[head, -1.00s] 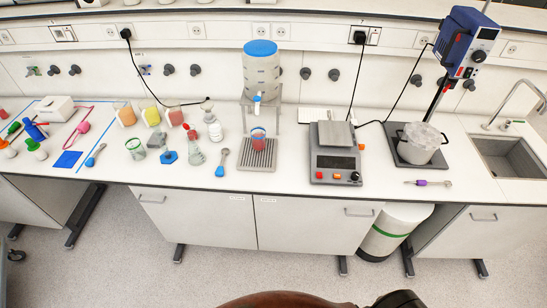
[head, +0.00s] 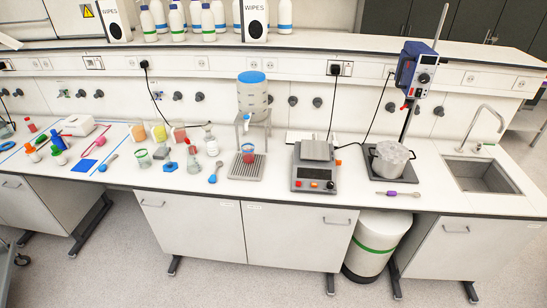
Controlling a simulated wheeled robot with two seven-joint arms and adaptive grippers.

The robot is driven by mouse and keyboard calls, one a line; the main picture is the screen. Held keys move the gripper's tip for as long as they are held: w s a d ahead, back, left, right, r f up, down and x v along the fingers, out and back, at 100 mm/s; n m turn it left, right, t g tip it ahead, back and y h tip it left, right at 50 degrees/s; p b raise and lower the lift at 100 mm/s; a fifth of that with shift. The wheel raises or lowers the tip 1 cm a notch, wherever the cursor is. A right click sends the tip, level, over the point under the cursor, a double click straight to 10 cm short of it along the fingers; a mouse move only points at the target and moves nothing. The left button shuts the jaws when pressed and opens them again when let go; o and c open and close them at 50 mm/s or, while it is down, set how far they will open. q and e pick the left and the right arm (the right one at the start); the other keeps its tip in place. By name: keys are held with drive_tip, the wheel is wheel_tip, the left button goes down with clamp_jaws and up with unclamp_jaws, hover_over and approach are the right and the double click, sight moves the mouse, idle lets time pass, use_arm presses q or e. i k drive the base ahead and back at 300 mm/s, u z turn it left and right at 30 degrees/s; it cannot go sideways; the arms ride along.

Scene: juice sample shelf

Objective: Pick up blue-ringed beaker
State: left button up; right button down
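A small beaker (head: 248,154) with a blue ring near its top and reddish contents stands upright on the grey slotted drip tray (head: 245,173). It is below the tap of the clear dispenser tank (head: 253,95) with the blue lid. Neither of my grippers is in view.
A scale (head: 315,174) stands to the right, then a stirrer stand (head: 410,85) over a pot (head: 390,161) and a sink (head: 480,176). Left of the tray are a blue-handled spoon (head: 215,171), a flask (head: 193,160), a green-rimmed beaker (head: 143,158) and a white bottle (head: 211,143).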

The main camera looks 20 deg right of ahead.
sight(248, 148)
drive_tip(key=z, duration=0.75)
drive_tip(key=i, duration=0.65)
drive_tip(key=z, duration=0.7)
drive_tip(key=i, duration=0.7)
drive_tip(key=u, duration=0.8)
drive_tip(key=i, duration=0.75)
drive_tip(key=u, duration=0.85)
